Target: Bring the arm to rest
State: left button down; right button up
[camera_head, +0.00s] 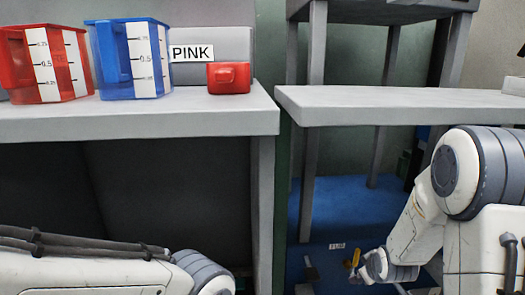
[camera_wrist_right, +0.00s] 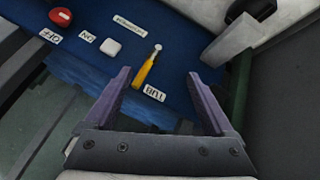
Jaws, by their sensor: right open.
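My right gripper (camera_wrist_right: 160,78) is open in the right wrist view, with its two purple fingers apart and nothing between them. It points toward a blue panel that carries a yellow-handled lever, and it stands clear of that lever. In the head view my right arm (camera_head: 420,225) is bent down at the right, below the shelf level; I cannot make out its fingers there. My left arm (camera_head: 90,272) lies across the bottom left, and its gripper is out of view.
The yellow-handled lever (camera_wrist_right: 148,68) stands by a TUB label (camera_wrist_right: 154,93). A red knob (camera_wrist_right: 61,17) and white button (camera_wrist_right: 111,48) are nearby. Red (camera_head: 18,62) and blue (camera_head: 110,65) jugs and a red block (camera_head: 228,78) stand on the left shelf (camera_head: 180,118). The right shelf (camera_head: 400,105) is mostly clear.

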jog(key=s+a+r+m+g+y, duration=0.1)
jog(key=s+a+r+m+g, duration=0.15)
jog(key=s+a, duration=0.45)
jog(key=s+a+r+m+g, duration=0.2)
jog(key=s+a+m, duration=0.1)
jog(key=s, duration=0.7)
jog(key=s+a+r+n+g+p, duration=0.1)
jog(key=s+a+r+n+p, duration=0.2)
jog(key=s+a+r+p, duration=0.4)
jog(key=s+a+r+n+g+y+p, duration=0.1)
jog(key=s+a+r+n+p, duration=0.1)
jog(key=r+p, duration=0.5)
jog(key=s+a+r+n+g+p, duration=0.1)
jog(key=s+a+r+n+p, duration=0.3)
jog(key=r, duration=0.5)
notch_tip(320, 180, up, 36)
jog(key=m+p, duration=0.1)
jog(key=p, duration=3.5)
jog(key=shift+a+r, duration=0.2)
